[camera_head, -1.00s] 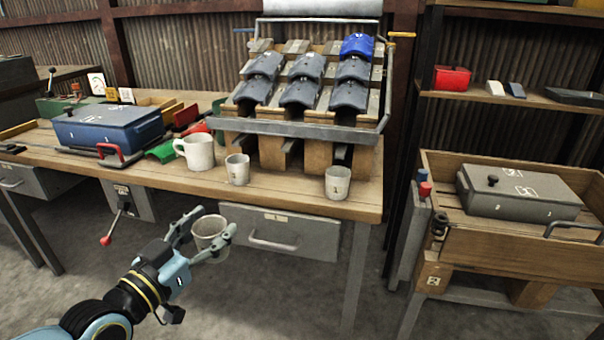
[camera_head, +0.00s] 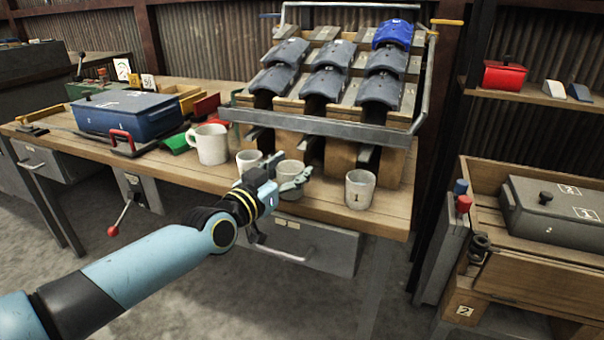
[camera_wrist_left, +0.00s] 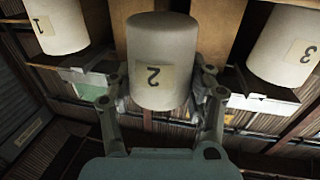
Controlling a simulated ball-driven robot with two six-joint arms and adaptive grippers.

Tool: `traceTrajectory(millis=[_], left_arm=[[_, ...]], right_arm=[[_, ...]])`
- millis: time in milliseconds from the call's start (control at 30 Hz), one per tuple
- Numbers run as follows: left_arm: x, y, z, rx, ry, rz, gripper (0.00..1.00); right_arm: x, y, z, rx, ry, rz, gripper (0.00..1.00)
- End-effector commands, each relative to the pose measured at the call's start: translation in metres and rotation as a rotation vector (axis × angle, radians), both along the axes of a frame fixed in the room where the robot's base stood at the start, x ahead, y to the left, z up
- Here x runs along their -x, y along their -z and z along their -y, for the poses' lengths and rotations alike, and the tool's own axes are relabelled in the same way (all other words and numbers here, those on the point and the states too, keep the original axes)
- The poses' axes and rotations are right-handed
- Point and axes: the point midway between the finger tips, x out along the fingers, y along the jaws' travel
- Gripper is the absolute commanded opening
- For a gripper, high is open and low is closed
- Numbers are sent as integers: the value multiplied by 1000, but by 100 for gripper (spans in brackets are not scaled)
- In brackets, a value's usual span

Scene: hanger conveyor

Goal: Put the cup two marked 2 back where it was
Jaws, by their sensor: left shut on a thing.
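The cup marked 2 (camera_head: 291,172) is pale and sits between the fingers of my left gripper (camera_head: 284,180), at the front part of the workbench top. In the left wrist view the cup (camera_wrist_left: 163,45) shows its label 2, with a finger on each side; that view is turned over. I cannot tell whether its base touches the wood. The cup marked 1 (camera_head: 360,190) stands to its right, and the cup marked 3 (camera_wrist_left: 285,50) is on the other side, seen in the head view (camera_head: 249,160) partly behind my gripper. My right gripper is not in view.
A larger white mug (camera_head: 208,145) stands left of the cups on the workbench (camera_head: 390,220). A rack (camera_head: 330,126) with dark and blue curved pieces rises just behind. A blue box (camera_head: 125,114) is at left. A wooden crate bench (camera_head: 480,240) stands at right.

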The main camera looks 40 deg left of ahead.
Motion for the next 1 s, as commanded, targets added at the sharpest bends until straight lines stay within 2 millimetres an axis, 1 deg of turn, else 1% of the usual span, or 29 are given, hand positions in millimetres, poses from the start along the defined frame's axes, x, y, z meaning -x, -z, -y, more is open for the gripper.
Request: traceTrajectory(millis=[33,133,267,300,333,400,700,833,867,1000], left_arm=[[-4,1,0,0,0,1,19],[-16,0,-1,0,0,4,19],[-42,2,-2,0,-1,4,19],[-46,6,-2,-1,0,-1,19],[-44,12,-2,-1,0,-3,19],[-43,17,-2,-1,0,-2,19],[-43,14,-2,-1,0,1,19],[-43,18,-2,-1,0,1,19],[-43,18,-2,0,0,1,56],[-43,17,-2,0,0,1,74]], right_arm=[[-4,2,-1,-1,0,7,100],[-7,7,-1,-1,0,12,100],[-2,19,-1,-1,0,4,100],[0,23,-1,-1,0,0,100],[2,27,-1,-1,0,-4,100],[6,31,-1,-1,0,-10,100],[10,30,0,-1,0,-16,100],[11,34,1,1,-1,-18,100],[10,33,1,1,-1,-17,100],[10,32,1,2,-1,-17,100]])
